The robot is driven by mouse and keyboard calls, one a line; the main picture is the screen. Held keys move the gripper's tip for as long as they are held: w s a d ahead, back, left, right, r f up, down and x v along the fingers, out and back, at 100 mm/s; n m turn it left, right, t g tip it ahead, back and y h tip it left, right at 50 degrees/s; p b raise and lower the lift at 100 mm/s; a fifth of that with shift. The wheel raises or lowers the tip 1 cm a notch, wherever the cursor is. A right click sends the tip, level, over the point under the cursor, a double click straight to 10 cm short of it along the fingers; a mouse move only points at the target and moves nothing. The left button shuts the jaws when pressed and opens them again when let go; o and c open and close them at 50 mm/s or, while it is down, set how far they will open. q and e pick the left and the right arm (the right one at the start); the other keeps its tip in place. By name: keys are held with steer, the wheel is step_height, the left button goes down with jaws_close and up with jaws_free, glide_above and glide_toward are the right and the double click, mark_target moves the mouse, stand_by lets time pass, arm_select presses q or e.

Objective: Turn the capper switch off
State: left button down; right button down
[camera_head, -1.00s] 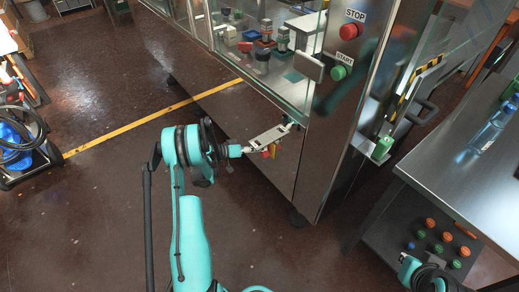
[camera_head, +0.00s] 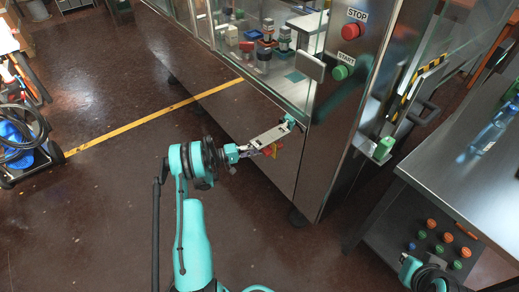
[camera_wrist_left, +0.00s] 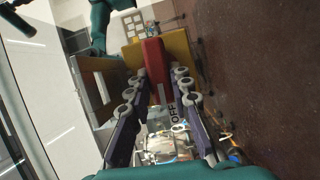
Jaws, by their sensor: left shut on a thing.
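The capper switch has a red handle on a yellow plate.
The glass-sided machine rises behind the switch, with a red STOP button (camera_head: 351,31) and a green START button (camera_head: 340,72). A steel table (camera_head: 455,190) stands at the right. A cart with blue hose (camera_head: 15,138) is at the left. The floor between is open.

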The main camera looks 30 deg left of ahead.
arm_select(q)
steer(key=shift+n, duration=0.4)
steer(key=c, duration=1.4)
jaws_free()
steer(key=shift+o, duration=0.2)
steer(key=v, duration=0.7)
steer(key=shift+s+a, duration=0.2)
steer(key=shift+f, duration=0.1)
